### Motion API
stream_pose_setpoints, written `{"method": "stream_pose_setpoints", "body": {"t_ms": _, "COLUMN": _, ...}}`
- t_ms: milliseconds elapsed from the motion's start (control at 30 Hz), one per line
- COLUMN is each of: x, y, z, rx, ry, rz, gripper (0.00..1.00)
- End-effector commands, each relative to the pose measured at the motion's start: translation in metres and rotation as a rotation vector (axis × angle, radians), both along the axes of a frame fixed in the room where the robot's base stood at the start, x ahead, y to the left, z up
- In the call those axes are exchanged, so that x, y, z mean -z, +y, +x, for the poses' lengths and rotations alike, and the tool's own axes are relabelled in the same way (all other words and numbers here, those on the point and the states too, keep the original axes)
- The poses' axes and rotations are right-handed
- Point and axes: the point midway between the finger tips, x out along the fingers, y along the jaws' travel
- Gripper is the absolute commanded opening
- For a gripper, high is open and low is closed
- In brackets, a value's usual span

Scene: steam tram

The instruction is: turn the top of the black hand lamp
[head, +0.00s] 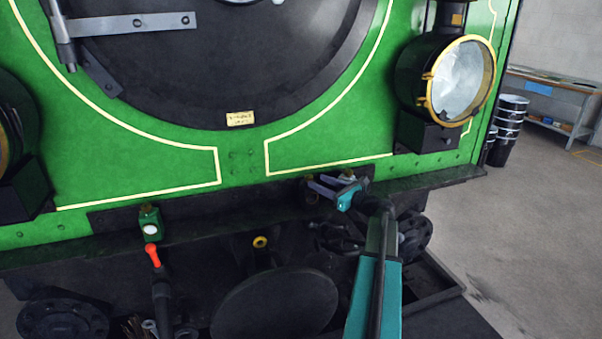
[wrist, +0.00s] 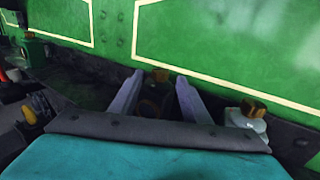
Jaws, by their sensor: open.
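The black hand lamp (head: 311,197) stands on the dark ledge below the green front and has a small brass-coloured top. In the wrist view its top (wrist: 160,75) shows between the fingertips, and its dark body is mostly lost in shadow. My gripper (head: 315,181) is open, reaching in from the right at the lamp's top. In the wrist view the two pale fingers of my gripper (wrist: 160,80) stand on either side of the lamp. I cannot tell whether they touch it.
A pale lamp with a brass top (wrist: 253,112) stands close to the right. A green lamp (head: 150,222) stands left on the ledge, above a red-tipped handle (head: 153,255). A round buffer plate (head: 275,305) sits below. A large brass-rimmed headlamp (head: 460,80) is upper right.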

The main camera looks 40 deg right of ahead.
Motion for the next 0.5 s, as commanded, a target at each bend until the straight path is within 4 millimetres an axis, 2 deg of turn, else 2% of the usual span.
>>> {"method": "stream_pose_setpoints", "body": {"t_ms": 33, "x": -0.002, "y": 0.0, "z": 0.01, "rx": -0.003, "ry": 0.0, "rz": 0.0, "gripper": 0.43}}
{"method": "stream_pose_setpoints", "body": {"t_ms": 500, "x": -0.001, "y": 0.005, "z": 0.076, "rx": -0.001, "ry": 0.001, "rz": 0.001, "gripper": 0.43}}
